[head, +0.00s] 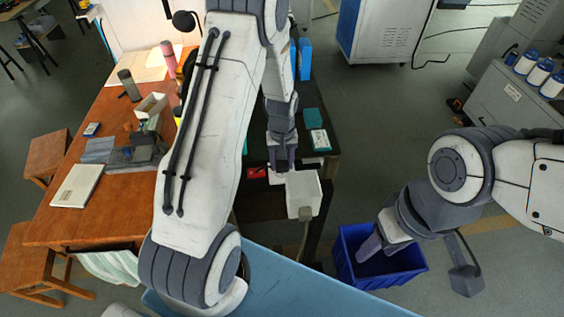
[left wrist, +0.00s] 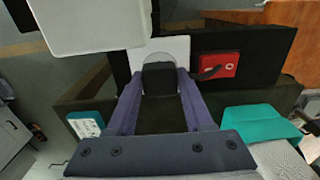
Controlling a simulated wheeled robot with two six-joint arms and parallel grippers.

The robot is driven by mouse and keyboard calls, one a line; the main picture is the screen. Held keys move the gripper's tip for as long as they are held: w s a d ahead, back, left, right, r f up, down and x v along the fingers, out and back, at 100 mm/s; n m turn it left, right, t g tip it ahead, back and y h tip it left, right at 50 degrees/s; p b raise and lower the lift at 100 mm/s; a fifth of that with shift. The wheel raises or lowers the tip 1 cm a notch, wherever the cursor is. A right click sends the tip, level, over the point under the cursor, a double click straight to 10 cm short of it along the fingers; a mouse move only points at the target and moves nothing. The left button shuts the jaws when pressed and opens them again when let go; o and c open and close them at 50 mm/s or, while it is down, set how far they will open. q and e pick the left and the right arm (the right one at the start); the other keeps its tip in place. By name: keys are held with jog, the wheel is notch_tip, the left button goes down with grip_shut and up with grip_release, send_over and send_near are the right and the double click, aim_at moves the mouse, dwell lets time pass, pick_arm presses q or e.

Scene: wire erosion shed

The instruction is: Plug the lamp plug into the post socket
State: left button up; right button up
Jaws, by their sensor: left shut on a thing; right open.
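My left gripper (head: 283,167) points down beside a white box (head: 303,194) with a grey fitting and a cable on its near side. In the left wrist view, its fingers (left wrist: 159,80) are shut on a dark block, which I take to be the lamp plug (left wrist: 158,77). Just beyond the plug is a white plate with a rounded recess, apparently the post socket (left wrist: 175,47). The plug's far end overlaps the recess; whether it is seated I cannot tell. The white box fills the upper left (left wrist: 90,25). My right gripper (head: 372,247) is open over the blue bin, holding nothing visible.
A red switch box (left wrist: 218,66) sits right beside the white plate. A blue bin (head: 345,262) stands on the floor under my right gripper. A wooden table (head: 115,207) with tools and a notebook is at the left. Teal boxes (head: 313,118) lie on the dark bench.

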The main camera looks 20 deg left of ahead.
pick_arm(q)
jog(key=shift+f+b, duration=0.45)
jog(key=shift+f, duration=0.2)
jog(key=o, duration=1.4)
jog(key=shift+r, duration=0.1)
jog(key=shift+c, duration=0.2)
notch_tip(320, 180, up, 9)
jog(key=shift+w+b, duration=0.1)
jog(key=shift+b, duration=1)
jog(key=shift+r, duration=0.75)
